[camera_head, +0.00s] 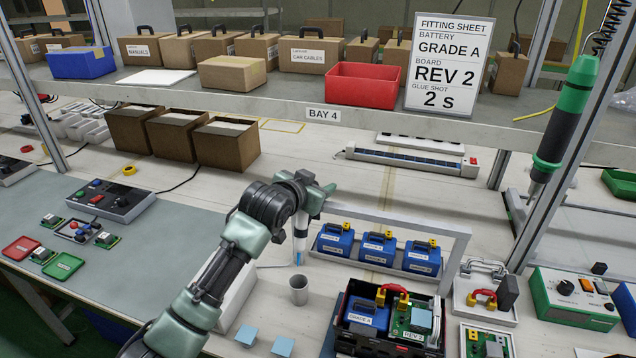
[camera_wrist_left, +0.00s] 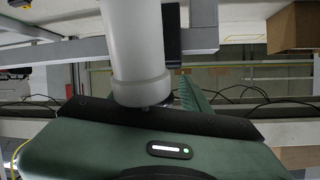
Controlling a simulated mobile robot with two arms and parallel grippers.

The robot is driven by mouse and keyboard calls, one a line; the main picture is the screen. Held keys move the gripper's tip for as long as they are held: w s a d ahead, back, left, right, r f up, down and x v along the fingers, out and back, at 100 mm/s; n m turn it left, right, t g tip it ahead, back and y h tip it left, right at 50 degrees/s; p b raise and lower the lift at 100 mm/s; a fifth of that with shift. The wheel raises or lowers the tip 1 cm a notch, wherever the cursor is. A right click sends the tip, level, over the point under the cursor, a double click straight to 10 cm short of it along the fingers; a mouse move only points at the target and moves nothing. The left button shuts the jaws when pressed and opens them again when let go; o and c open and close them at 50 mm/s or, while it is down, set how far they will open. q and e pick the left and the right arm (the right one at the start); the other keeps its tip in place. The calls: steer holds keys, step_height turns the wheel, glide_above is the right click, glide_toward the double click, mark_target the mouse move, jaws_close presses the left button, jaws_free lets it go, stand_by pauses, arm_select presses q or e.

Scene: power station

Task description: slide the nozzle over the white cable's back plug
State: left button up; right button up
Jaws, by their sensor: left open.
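My left gripper (camera_head: 313,190) is over the middle of the bench with its fingers pointing away from the arm, and is open. A whitish translucent tube with a blue lower tip (camera_head: 300,226) stands upright at the gripper; in the left wrist view the tube (camera_wrist_left: 138,45) is large and close, beside a green finger (camera_wrist_left: 198,90). I cannot tell if the fingers touch it. The blue tip is just above a grey cup (camera_head: 299,291). A black case (camera_head: 345,343) holds a blue battery, a green board and red and yellow plugs (camera_head: 393,289). I cannot make out the white cable's back plug.
A grey frame (camera_head: 400,216) stands over several blue batteries (camera_head: 378,249) behind the case. Blue squares (camera_head: 283,346) lie left of it. A green screwdriver (camera_head: 565,110) hangs at right. The shelf (camera_head: 250,97) spans the back.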

arm_select(q)
jaws_close()
stand_by(1.5)
